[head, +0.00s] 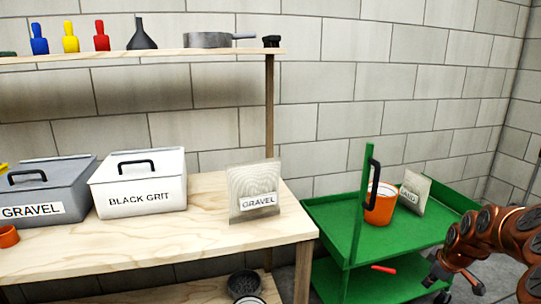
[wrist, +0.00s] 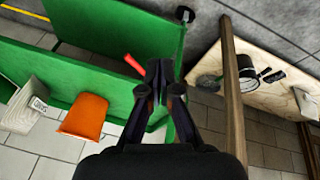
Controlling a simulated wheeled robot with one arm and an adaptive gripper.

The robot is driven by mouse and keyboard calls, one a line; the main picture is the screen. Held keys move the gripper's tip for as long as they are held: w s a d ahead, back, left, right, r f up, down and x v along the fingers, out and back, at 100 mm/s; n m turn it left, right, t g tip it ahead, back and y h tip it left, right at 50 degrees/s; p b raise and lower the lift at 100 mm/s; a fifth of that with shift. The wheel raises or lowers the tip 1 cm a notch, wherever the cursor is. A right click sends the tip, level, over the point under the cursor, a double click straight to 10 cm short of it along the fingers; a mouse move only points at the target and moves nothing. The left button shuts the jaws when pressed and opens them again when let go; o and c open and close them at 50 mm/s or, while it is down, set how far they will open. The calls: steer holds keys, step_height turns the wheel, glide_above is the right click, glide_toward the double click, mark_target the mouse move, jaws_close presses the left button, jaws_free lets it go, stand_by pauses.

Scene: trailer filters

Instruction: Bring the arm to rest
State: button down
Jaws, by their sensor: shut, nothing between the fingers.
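My arm shows at the right edge of the head view, in front of the green cart. My gripper (wrist: 160,78) points away from the camera in the wrist view. Its fingers are shut with nothing between them. In the head view the gripper end (head: 438,272) hangs low beside the cart's right side, partly cut off by my arm. In the wrist view the green cart (wrist: 120,38) lies ahead and to the left of the fingers.
The cart (head: 330,222) carries an orange bucket (head: 380,208) and a labelled bag (head: 415,188); a red handle (head: 384,269) lies lower. The wooden bench (head: 215,235) holds a gravel bag (head: 253,188), a white bin (head: 140,183) and a grey bin (head: 45,190). A shelf (head: 200,51) hangs above.

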steer(key=s+a+r+g+p, duration=0.1)
steer(key=s+a+r+p, duration=0.3)
steer(key=a+r, duration=0.35)
steer(key=s+a+r+m+y+p, duration=0.1)
steer(key=s+a+r+p, duration=0.2)
steer(key=a+r+p, duration=0.35)
steer(key=s+a+r+g+p, duration=0.15)
steer(key=s+a+r, duration=0.25)
steer(key=a+r, duration=0.45)
steer(key=s+a+r+m+g+p, duration=0.1)
steer(key=s+r+p, duration=0.3)
steer(key=s, duration=0.4)
steer(key=s+a+r+m+g+p, duration=0.1)
steer(key=s+a+r+m+p, duration=0.2)
steer(key=s, duration=0.6)
steer(key=s+a+r+m+g+h+p, duration=0.1)
steer(key=s+a+r+p, duration=0.3)
steer(key=s, duration=0.5)
step_height(320, 180, up, 3)
steer(key=m+p, duration=0.1)
steer(key=p, duration=0.2)
steer(key=shift+s+f+p, duration=0.15)
steer(key=shift+p, duration=0.25)
steer(key=shift+g, duration=0.25)
